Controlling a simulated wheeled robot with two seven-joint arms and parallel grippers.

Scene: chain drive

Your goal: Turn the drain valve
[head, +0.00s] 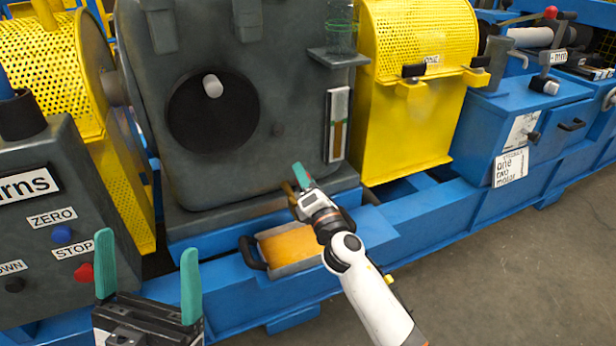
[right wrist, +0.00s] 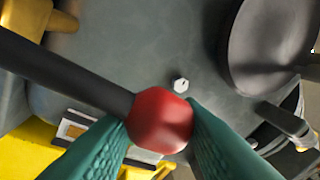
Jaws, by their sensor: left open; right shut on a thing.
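The drain valve shows as a small brass fitting (head: 288,189) low on the front of the grey gearbox housing (head: 290,90); my right gripper (head: 299,182) hides most of it in the head view. In the right wrist view, a red ball knob (right wrist: 160,120) at the end of a black lever (right wrist: 70,72) sits between my right fingers, which are shut on it. The lever runs toward brass parts (right wrist: 62,20) at the upper left. My left gripper (head: 148,272) is open and empty, low in front of the control box, far from the valve.
A tray (head: 268,249) holding amber liquid and a black handle (head: 252,253) lie below the valve. A sight gauge (head: 338,125) is on the housing. Yellow guards (head: 415,100) stand either side. The control box (head: 50,200) is at left. Open floor (head: 510,270) is at right.

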